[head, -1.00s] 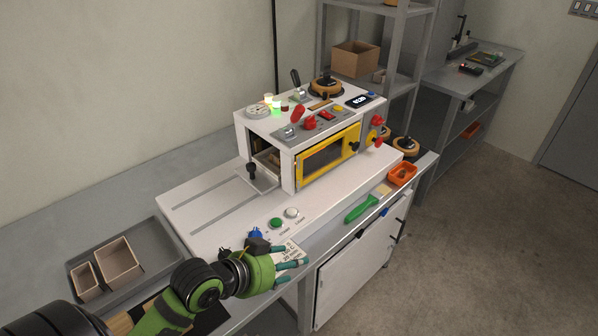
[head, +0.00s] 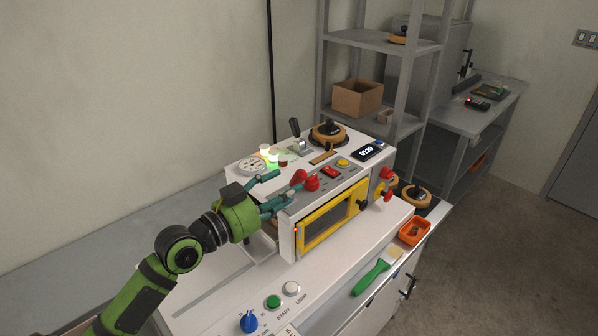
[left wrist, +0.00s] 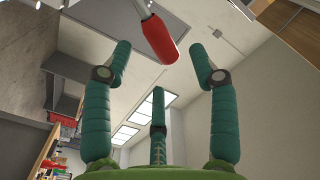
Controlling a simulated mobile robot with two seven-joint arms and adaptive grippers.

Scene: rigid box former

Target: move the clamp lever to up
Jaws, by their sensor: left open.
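The clamp lever, with its red handle (head: 299,178), is at the front left of the white machine's top (head: 236,178). Its base is hidden behind my left gripper in the head view. My left gripper (head: 284,184) is open with its green fingers pointing at the lever. In the left wrist view the red handle (left wrist: 160,38) and part of its metal stem show between the tips of the two outer fingers (left wrist: 164,62). A gap shows on both sides, so the fingers do not seem to grip it. My right gripper is not in view.
Close by on the top are a red knob (head: 312,184), a gauge (head: 252,165), lit lamps (head: 266,151) and a black-handled lever (head: 295,128). A yellow-framed door (head: 335,222) is on the front. A green-handled scraper (head: 371,278) and an orange bin (head: 414,231) lie at the right.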

